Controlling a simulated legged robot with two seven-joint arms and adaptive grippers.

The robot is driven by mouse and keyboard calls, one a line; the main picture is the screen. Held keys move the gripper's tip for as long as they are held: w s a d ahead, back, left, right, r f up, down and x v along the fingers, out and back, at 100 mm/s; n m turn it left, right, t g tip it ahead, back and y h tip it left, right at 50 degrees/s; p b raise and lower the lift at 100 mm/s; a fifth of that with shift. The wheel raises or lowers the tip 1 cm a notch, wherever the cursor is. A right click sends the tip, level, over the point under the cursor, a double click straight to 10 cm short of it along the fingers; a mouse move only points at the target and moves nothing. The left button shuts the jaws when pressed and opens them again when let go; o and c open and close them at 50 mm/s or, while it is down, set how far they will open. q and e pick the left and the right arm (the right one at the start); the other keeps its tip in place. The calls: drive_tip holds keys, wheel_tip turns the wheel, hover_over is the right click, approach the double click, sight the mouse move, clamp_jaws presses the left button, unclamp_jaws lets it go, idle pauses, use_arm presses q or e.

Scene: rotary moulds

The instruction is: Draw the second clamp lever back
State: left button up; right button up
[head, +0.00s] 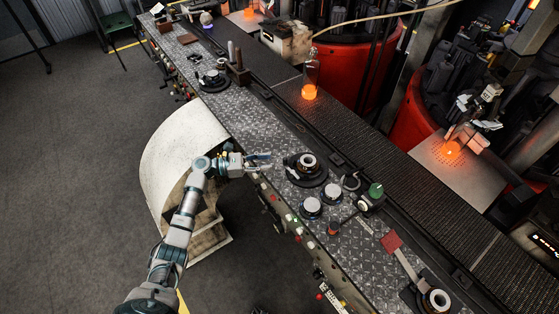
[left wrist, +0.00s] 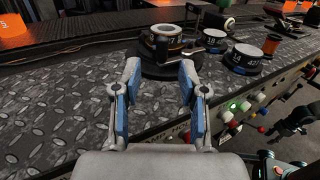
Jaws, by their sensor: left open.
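A round dark clamp fixture (head: 306,170) with a pale ring on top sits on the tread-plate bench, just right of my left gripper (head: 266,161). A small light lever (head: 292,173) shows at its near left side. In the left wrist view the same fixture (left wrist: 168,44) stands beyond the fingertips, with a dark arm at its right. My left gripper also shows there (left wrist: 159,78), its blue-padded fingers apart with nothing between them. It appears apart from the fixture. Similar fixtures stand farther up the bench (head: 213,79) and at the bottom right (head: 435,301). My right gripper is not in view.
Two round discs, one nearer (head: 311,207) and one farther (head: 332,192), lie right of the fixture. A glowing bottle (head: 310,82) stands on the dark conveyor (head: 355,140). Buttons line the bench's front. Bare tread plate (head: 245,120) lies left of the fixture.

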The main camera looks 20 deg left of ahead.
use_arm(q)
drive_tip(key=shift+v, duration=2.05)
